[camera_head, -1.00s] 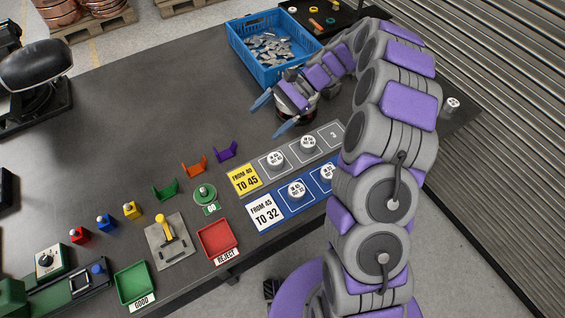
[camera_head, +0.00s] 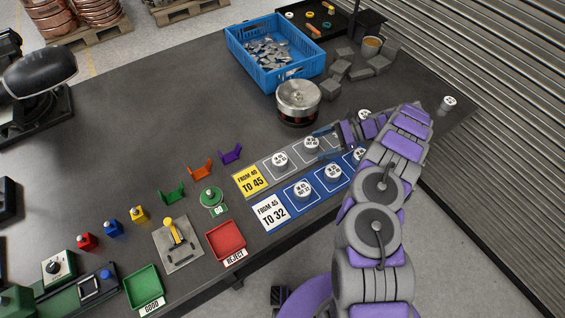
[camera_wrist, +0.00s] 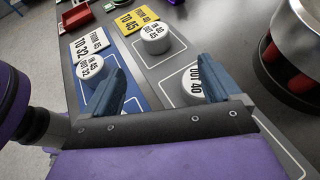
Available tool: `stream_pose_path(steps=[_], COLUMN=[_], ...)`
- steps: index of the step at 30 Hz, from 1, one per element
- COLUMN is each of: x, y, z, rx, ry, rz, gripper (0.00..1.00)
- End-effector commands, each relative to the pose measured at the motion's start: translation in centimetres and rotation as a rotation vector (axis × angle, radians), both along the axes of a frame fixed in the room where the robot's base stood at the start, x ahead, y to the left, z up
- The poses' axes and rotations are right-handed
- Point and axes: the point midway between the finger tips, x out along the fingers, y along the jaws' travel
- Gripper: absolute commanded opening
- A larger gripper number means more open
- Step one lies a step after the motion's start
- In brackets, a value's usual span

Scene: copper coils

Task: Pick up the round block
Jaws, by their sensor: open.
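Several white round blocks with printed labels stand on the mats, and I cannot tell which one is meant. On the grey strip they include a left one (camera_head: 280,159), a middle one (camera_head: 312,144) and one (camera_head: 365,115) behind my arm. Others stand on the blue strip, including one (camera_head: 303,189). My gripper (camera_head: 327,137) is open above the grey strip, close to the middle block. In the wrist view my gripper (camera_wrist: 161,75) has its fingers apart, with the block marked OUT 40 (camera_wrist: 191,88) partly hidden behind the right finger.
A round silver pot (camera_head: 298,97) stands just behind the grey strip. A blue crate (camera_head: 290,73) of metal pieces and grey blocks (camera_head: 337,70) are farther back. Another round block (camera_head: 449,102) stands near the right table corner. The table's left middle is clear.

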Motion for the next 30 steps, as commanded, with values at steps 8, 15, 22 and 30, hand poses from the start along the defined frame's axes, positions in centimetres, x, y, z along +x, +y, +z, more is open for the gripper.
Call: stream_pose_path(steps=[8, 15, 22, 30], x=[-1.0, -1.6, -1.8, -2.8], y=[5.2, 9.0, 10.3, 12.5], z=[-2.1, -3.7, -4.3, -5.5], rx=[0.005, 0.003, 0.001, 0.003], ry=[0.003, 0.002, 0.001, -0.001], rz=[0.008, 0.007, 0.004, 0.008], gripper=[0.91, 0.91, 0.91, 0.91])
